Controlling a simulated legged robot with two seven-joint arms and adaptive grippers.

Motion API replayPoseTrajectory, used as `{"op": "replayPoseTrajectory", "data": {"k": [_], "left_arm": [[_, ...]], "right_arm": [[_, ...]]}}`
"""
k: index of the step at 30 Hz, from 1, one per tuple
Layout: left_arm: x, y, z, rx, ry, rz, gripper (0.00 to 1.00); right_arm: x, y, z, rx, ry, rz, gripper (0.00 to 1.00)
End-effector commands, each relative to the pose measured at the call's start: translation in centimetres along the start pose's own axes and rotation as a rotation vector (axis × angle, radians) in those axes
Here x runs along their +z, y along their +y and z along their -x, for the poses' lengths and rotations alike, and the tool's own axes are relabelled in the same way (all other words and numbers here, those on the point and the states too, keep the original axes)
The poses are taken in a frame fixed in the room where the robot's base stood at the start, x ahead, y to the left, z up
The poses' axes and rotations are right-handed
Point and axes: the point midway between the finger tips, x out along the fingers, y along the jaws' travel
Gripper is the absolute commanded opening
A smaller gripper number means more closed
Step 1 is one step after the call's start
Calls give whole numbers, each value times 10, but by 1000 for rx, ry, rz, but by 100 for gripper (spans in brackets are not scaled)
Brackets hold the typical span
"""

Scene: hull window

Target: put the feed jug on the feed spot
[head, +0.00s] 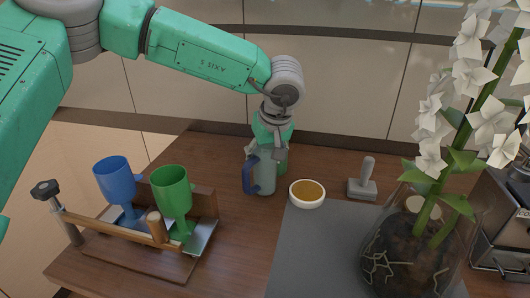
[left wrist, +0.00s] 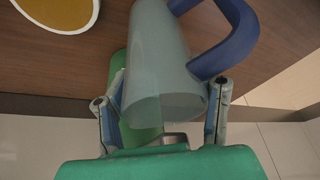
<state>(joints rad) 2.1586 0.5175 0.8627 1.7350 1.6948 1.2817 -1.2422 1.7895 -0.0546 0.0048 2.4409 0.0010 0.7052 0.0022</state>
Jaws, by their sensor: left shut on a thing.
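The feed jug (head: 264,179) is a grey-blue jug with a dark blue handle on its left side in the head view. It is upright near the back edge of the wooden table. My left gripper (head: 270,148) comes down from above and is shut on it. In the left wrist view the jug (left wrist: 155,55) sits between the two fingers (left wrist: 163,110), with its blue handle to the right. I cannot tell whether its base touches the table. A green thing (head: 283,162) shows just behind the jug, partly hidden. I cannot make out a marked feed spot. My right gripper is not in view.
A white bowl with yellow-brown contents (head: 307,194) stands right of the jug. A wooden rack (head: 130,254) holds a blue cup (head: 115,180) and a green cup (head: 171,190). A grey mat (head: 310,250), a grey handled block (head: 363,184) and a flower vase (head: 405,262) are right.

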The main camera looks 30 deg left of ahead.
Motion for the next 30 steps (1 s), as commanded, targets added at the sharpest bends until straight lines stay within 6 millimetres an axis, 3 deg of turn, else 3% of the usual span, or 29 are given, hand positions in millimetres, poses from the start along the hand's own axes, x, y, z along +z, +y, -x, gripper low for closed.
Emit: {"op": "replayPoseTrajectory", "data": {"k": [8,9,10,23,25,30], "left_arm": [[2,0,-5,0,0,-1,16],[3,0,-6,-1,-1,-1,62],[3,0,-6,-1,-1,-1,72],[2,0,-4,-2,-2,-1,73],[0,0,2,0,-1,0,73],[-2,0,44,2,2,-1,73]], "right_arm": [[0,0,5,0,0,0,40],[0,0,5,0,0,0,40],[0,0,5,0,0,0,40],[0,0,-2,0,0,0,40],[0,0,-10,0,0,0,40],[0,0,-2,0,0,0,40]]}}
